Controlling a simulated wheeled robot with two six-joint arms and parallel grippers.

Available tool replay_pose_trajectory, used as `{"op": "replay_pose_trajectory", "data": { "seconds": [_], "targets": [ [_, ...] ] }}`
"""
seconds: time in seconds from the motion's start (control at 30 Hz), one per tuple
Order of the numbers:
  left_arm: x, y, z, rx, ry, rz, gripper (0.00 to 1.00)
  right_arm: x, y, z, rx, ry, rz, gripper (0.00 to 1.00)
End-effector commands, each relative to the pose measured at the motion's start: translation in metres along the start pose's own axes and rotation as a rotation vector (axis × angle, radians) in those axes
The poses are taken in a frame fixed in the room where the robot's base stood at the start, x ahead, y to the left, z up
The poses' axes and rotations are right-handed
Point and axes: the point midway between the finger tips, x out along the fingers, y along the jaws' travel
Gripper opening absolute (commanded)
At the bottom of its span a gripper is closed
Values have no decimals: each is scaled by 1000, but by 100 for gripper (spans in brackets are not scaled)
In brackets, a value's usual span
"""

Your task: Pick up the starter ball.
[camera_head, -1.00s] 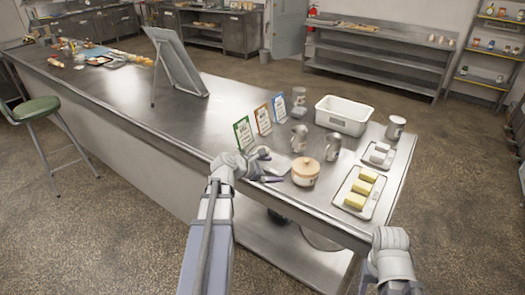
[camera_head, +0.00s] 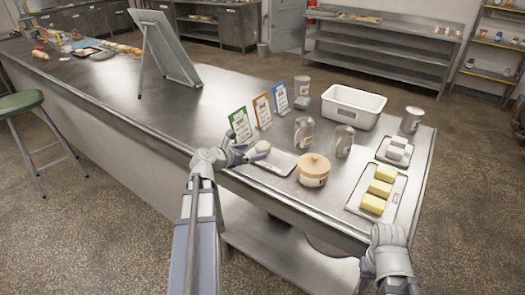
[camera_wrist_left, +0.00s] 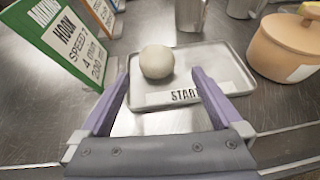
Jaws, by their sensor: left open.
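The starter ball (camera_wrist_left: 157,61) is a pale, round dough ball on a small metal tray (camera_wrist_left: 232,62) with a label reading "STAR", partly hidden by a finger. In the head view the ball (camera_head: 262,146) sits on the tray (camera_head: 282,166) near the counter's front edge. My left gripper (camera_head: 246,150) is open beside the ball.
A lidded tan pot (camera_head: 313,172) stands just right of the tray. Green, orange and blue cards (camera_head: 240,125) stand behind it. Metal canisters (camera_head: 304,133), a white bin (camera_head: 352,106) and a tray of yellow blocks (camera_head: 356,203) lie farther right.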

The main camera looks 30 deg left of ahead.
Motion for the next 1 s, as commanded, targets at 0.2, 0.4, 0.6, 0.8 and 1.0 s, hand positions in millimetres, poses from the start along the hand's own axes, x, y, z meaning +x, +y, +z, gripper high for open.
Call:
{"op": "replay_pose_trajectory", "data": {
  "seconds": [0.2, 0.4, 0.6, 0.8, 1.0],
  "targets": [
    [6, 0, -1, 0, 0, -1, 100, 3, 0, 0, 0, 0, 0, 50],
    [26, 1, -1, 1, 1, -1, 100, 11, -1, -1, 0, 0, 0, 50],
    [30, 1, 1, 1, 1, 0, 100, 11, -1, -1, 0, 0, 0, 50],
    [54, 7, 4, 1, 1, -2, 100, 17, -2, -1, 0, 0, 0, 50],
    [78, 7, 4, 1, 0, -2, 100, 26, -2, -2, 0, 0, 0, 50]
  ]
}}
